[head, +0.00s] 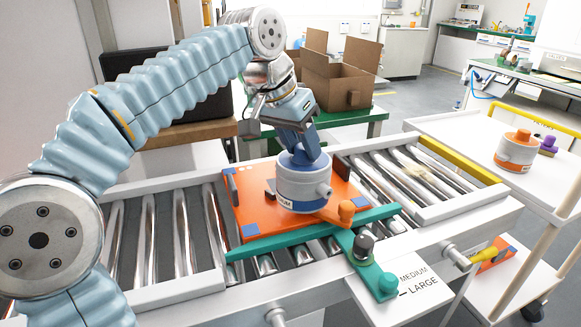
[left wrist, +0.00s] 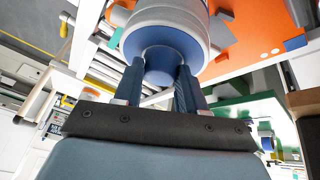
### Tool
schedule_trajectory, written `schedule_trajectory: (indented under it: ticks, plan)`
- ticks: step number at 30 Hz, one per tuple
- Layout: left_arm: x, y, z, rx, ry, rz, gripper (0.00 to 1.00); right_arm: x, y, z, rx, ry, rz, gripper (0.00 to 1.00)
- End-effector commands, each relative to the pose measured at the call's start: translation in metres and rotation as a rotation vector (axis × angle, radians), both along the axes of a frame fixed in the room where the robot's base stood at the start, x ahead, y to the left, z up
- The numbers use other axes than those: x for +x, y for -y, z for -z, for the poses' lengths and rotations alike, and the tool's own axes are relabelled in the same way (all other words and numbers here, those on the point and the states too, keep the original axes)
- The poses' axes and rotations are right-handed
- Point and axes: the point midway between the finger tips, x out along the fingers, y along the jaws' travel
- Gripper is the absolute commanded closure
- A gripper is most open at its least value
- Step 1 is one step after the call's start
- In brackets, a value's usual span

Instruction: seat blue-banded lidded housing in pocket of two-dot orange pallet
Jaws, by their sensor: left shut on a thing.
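The blue-banded lidded housing (head: 303,190) is a pale grey cylinder with a blue lid and a side stub, and part of a label shows on its front. My left gripper (head: 304,157) points down and is shut on the blue lid knob; in the left wrist view its fingers flank the knob (left wrist: 157,62). The housing is upright over the middle of the orange pallet (head: 255,222), which has blue corner patches. The housing hides the pocket, and I cannot tell whether its base is in it or just above. My right gripper is out of view.
The pallet lies on a roller conveyor (head: 190,225). A teal bar (head: 320,235) and a lever with a dark knob (head: 362,246) run along its front, beside a MEDIUM/LARGE label. An orange-topped housing (head: 517,150) stands on the right cart. A cardboard box (head: 340,75) stands behind.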

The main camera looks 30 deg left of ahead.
Motion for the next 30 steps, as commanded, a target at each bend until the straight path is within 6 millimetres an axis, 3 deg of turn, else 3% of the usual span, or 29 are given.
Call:
schedule_trajectory:
  ticks: [1,13,30]
  plan:
    - [-0.005,0.016,0.01,-0.011,-0.032,0.028,1.0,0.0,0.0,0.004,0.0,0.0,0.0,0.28]
    - [-0.027,0.04,0.011,-0.007,-0.034,0.023,1.0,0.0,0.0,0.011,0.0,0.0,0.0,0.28]
    - [-0.034,0.045,0.008,-0.006,-0.029,0.018,1.0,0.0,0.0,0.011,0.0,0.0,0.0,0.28]
